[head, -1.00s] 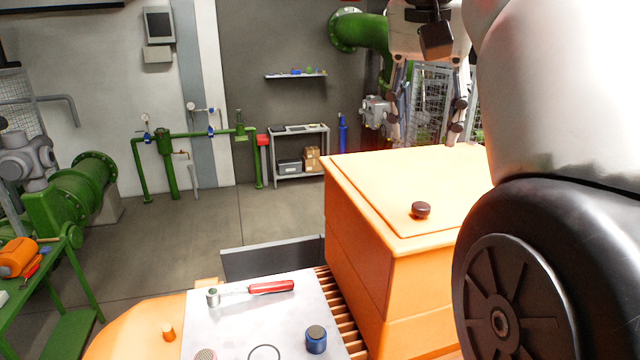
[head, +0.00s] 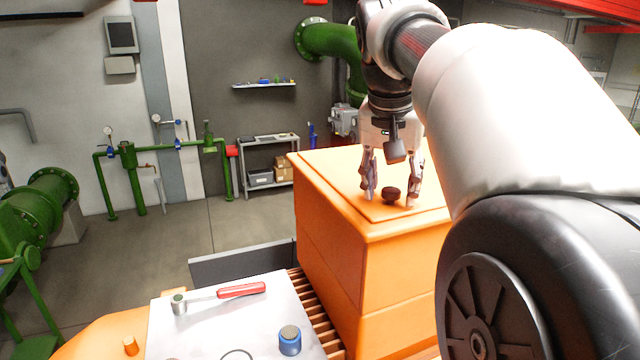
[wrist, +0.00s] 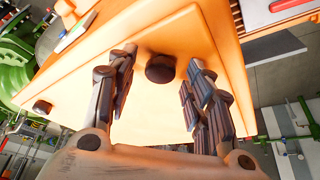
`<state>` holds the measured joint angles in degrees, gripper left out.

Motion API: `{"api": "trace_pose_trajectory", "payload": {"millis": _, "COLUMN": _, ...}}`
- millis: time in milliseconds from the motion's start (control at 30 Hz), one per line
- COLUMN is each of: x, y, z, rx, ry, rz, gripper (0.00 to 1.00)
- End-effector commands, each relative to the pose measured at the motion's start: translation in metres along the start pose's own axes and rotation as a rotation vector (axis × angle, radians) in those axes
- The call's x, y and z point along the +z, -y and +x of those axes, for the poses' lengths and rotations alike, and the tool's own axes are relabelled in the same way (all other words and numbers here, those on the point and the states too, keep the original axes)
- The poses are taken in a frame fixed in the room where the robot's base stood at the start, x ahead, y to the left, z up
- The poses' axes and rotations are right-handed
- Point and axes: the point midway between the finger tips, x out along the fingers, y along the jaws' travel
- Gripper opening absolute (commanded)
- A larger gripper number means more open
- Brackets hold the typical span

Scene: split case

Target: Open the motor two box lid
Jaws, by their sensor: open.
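The orange motor box (head: 335,235) stands right of centre in the head view, its lid (head: 335,175) lying flat and shut on top. A dark round knob (head: 390,194) sits on the lid near its front edge; in the wrist view the knob (wrist: 160,69) shows between the fingers. My gripper (head: 391,199) points down over the lid with its fingers spread, one on each side of the knob. In the wrist view my gripper (wrist: 158,95) is open and empty. I cannot tell whether the fingertips touch the lid.
A grey plate (head: 210,325) left of the box holds a red-handled tool (head: 240,290) and a blue cylinder (head: 290,341). A second dark knob (wrist: 42,107) shows at the left in the wrist view. Green pipes (head: 160,150) and a shelf unit (head: 268,165) stand behind.

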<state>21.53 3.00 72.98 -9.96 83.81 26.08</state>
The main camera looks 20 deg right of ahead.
Motion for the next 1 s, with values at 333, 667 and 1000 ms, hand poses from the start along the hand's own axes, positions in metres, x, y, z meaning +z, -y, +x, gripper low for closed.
{"api": "trace_pose_trajectory", "payload": {"millis": 333, "x": 0.0, "y": 0.0, "z": 0.0019, "rx": 0.0, "ry": 0.0, "rz": 0.0, "gripper": 0.44}}
{"api": "trace_pose_trajectory", "payload": {"millis": 667, "x": 0.0, "y": 0.0, "z": 0.0017, "rx": 0.0, "ry": 0.0, "rz": 0.0, "gripper": 0.22}}
{"api": "trace_pose_trajectory", "payload": {"millis": 1000, "x": 0.0, "y": 0.0001, "z": 0.0016, "rx": 0.0, "ry": 0.0, "rz": 0.0, "gripper": 0.0}}
